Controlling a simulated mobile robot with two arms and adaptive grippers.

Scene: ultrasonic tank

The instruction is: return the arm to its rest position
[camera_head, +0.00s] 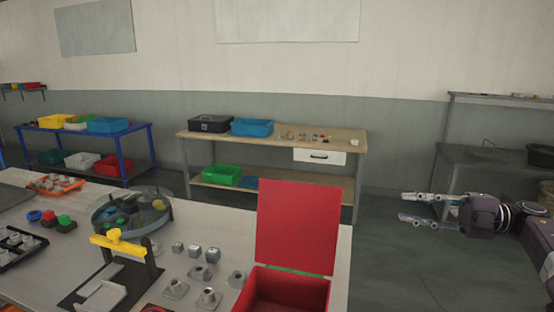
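My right gripper (416,207) comes in from the right edge and points left. Its two fingers are apart with nothing between them, so it is open and empty. It is over the open floor, to the right of the near table (335,240) and clear of it. My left gripper and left arm do not show in the head view.
A red box (290,289) with its lid (298,226) raised stands at the table's right end. Several grey metal parts (208,298), a yellow-handled fixture (119,245) and a round clear-lidded bowl (131,212) are left of it. A workbench (345,134) stands behind.

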